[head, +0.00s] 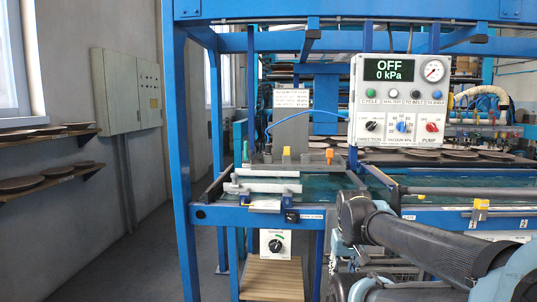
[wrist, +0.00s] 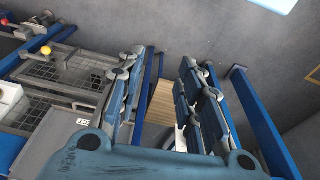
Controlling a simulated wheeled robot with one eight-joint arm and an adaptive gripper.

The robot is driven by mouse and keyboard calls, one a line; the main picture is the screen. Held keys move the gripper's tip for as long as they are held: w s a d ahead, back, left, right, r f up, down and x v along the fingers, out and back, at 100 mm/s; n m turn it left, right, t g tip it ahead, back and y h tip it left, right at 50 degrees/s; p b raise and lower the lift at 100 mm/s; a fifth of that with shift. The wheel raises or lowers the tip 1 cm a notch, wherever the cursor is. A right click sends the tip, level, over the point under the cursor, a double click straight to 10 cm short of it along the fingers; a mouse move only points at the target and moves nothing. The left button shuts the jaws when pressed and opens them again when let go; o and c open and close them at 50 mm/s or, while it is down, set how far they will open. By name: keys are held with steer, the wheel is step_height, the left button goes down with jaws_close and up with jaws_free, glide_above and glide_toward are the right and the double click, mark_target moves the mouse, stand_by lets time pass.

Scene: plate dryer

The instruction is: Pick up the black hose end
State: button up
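I cannot pick out a black hose end for sure in either view. In the head view a thick cream hose (head: 486,92) curves at the upper right, with thin dark and blue lines beside it; no loose black end is clear there. My gripper (wrist: 164,58) shows in the wrist view with its two jointed blue-grey fingers wide apart. Nothing is held between them. Beyond the gap are a slatted wooden board (wrist: 160,104) and grey floor. My gripper cannot be made out in the head view, where my arm fills the lower right.
A control box (head: 398,100) reads OFF, 0 kPa. A blue frame post (head: 179,150) stands left of the green bed (head: 330,182). The slatted board also shows low in the head view (head: 271,280). A wire rack (wrist: 65,75) is left of my fingers. Floor at left is free.

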steer(key=shift+o, duration=0.6)
steer(key=shift+o, duration=0.8)
steer(key=shift+s+r, duration=0.2)
steer(key=shift+r, duration=0.05)
steer(key=w+a+r+n+y, duration=0.1)
steer(key=w+a+r+n, duration=0.35)
steer(key=w+r, duration=0.95)
steer(key=w+a+r+n+t+y, duration=0.1)
steer(key=w+a+r, duration=0.8)
steer(key=r, duration=0.9)
steer(key=w+a+r+n+y, duration=0.1)
steer(key=w+a+r+n, duration=0.35)
steer(key=w+r, duration=1.05)
steer(key=m, duration=0.2)
glide_above(268, 142)
steer(key=d, duration=0.2)
step_height(268, 142, down, 8)
steer(key=shift+s+x, duration=0.15)
steer(key=shift+x, duration=0.95)
steer(key=shift+s+x, duration=0.2)
steer(key=shift+x, duration=0.9)
steer(key=shift+s+x, duration=0.15)
steer(key=shift+x, duration=0.95)
steer(key=shift+a+f, duration=0.1)
jaws_close()
